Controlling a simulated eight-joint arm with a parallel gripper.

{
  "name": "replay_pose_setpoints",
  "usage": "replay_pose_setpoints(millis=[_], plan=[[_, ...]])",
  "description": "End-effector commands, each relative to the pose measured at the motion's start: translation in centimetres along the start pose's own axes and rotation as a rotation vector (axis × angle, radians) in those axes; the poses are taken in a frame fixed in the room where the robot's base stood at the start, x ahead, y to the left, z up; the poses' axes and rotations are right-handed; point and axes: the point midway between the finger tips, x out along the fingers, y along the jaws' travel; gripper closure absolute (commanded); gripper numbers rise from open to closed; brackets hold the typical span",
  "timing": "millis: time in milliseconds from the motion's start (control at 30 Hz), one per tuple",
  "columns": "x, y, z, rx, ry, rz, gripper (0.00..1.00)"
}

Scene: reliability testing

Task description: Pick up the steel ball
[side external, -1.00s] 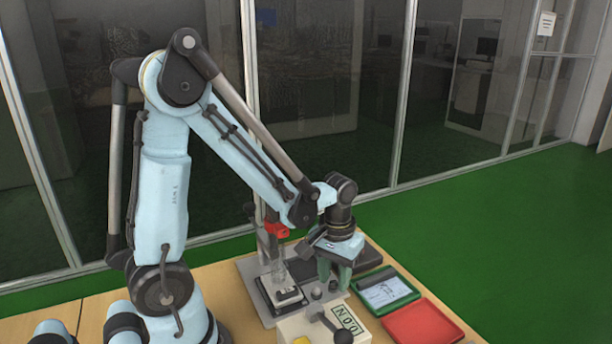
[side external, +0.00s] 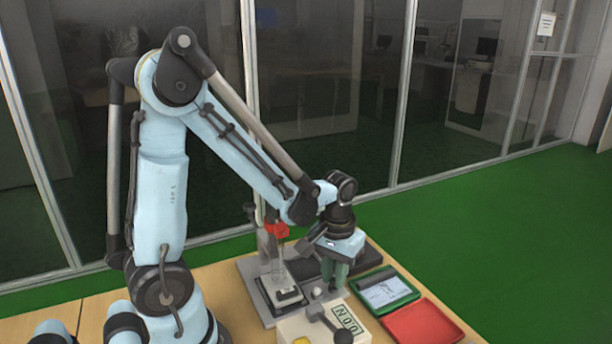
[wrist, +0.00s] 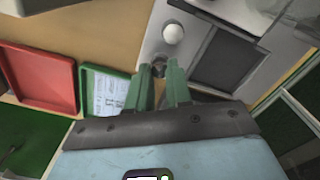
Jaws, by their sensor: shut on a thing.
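My gripper (side external: 335,283) has two green fingers pointing down at the grey plate, beside the test rig. In the wrist view the fingertips (wrist: 158,70) are shut on a small, dark, shiny round thing, seemingly the steel ball (wrist: 159,67), partly hidden by the fingers. In the side view the fingers hide it. A separate pale ball (wrist: 172,33) sits on the grey plate just beyond the fingertips, apart from them. It also shows in the side view (side external: 317,293), left of the fingers. I cannot tell whether the held thing is clear of the plate.
A green tray (side external: 412,295) with a paper and a red tray (side external: 455,333) lie to the right. A box (side external: 292,328) with a dark-knobbed lever (side external: 316,309) stands close in front. The rig with a red part (side external: 277,230) stands close to the left.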

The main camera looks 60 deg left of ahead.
Motion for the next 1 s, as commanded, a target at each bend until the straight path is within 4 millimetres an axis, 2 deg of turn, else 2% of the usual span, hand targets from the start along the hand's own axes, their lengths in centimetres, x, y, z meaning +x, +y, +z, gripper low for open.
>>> replay_pose_setpoints(millis=[700, 1000], plan=[[-3.9, 0.0, 0.0, 0.0, 0.0, 0.0, 1.0], [-4.3, 0.0, 0.1, 0.0, 0.0, 0.0, 1.0]])
